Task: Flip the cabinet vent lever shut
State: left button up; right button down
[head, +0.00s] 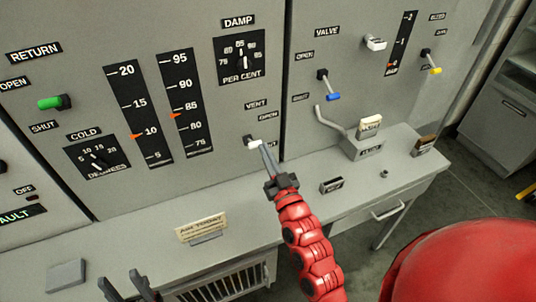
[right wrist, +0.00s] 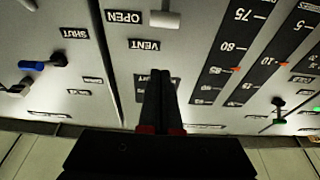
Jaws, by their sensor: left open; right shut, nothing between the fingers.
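The vent lever is a small dark mount with a white handle (head: 254,142) on the grey cabinet front, below the VENT label (head: 256,104) and OPEN label (head: 268,115). The label below it is partly hidden by my right gripper. In the right wrist view, upside down, the white handle (right wrist: 165,19) is beside the OPEN label (right wrist: 123,17). My right gripper (head: 264,150) is shut and empty, its tips close to the handle in the head view; the wrist view shows them apart in the picture. I cannot tell contact. My left gripper (head: 126,284) is open and empty at lower left.
A green-tipped lever (head: 50,103) is at left. A blue-tipped lever (head: 328,88) and a yellow-tipped lever (head: 431,62) are at right.

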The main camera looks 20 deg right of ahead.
aim_at(252, 143)
jog(key=p+x, duration=0.3)
jog(key=x, duration=0.3)
notch_tip(252, 143, down, 4)
jog(key=shift+f+p, duration=0.1)
jog(key=shift+p, duration=0.6)
